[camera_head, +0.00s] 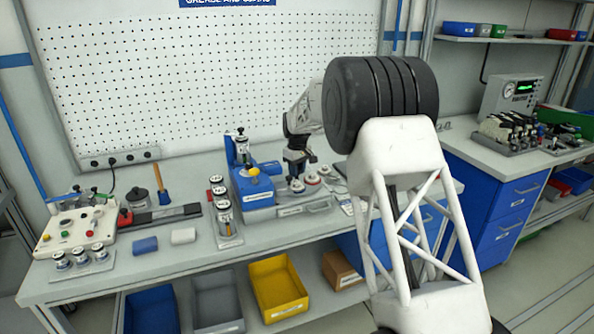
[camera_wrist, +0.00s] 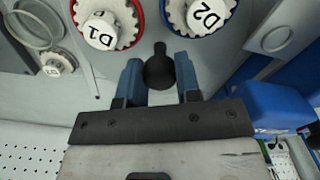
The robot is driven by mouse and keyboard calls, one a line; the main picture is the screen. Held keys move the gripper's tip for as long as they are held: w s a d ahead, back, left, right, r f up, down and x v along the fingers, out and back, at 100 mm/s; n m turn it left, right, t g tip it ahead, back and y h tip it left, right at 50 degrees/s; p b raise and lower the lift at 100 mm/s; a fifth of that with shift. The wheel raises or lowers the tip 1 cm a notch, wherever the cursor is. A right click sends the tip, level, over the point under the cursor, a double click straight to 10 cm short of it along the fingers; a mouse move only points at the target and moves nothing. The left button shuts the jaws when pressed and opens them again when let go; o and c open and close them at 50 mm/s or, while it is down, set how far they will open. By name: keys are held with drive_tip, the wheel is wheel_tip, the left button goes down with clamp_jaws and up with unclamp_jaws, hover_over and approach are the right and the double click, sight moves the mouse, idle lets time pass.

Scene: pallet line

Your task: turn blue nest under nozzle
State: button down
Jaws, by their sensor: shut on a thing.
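The blue nest (camera_wrist: 207,15), a white toothed piece marked D2 in a blue ring, is at the top of the wrist view. A red-ringed nest marked D1 (camera_wrist: 104,27) is left of it. My gripper (camera_wrist: 158,75) is shut on a black ball-ended knob (camera_wrist: 158,70), with a blue finger on each side, just below the two nests in that view. In the head view my gripper (camera_head: 297,167) is low over the bench beside small round nests (camera_head: 312,178), too small to read. The blue dispenser (camera_head: 256,194) with a yellow knob stands left of it. I cannot clearly make out the nozzle.
A rack of small jars (camera_head: 223,205) stands left of the dispenser. A control box (camera_head: 75,224) and jars are at the bench's left end. A blue block (camera_wrist: 285,107) is close to my gripper's right in the wrist view. Bins (camera_head: 278,287) are below the bench.

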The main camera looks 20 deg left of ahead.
drive_tip(key=shift+m, duration=6.8)
drive_tip(key=shift+r, duration=0.1)
drive_tip(key=c, duration=0.8)
unclamp_jaws()
drive_tip(key=shift+r, duration=3.85)
drive_tip(key=shift+d, duration=0.1)
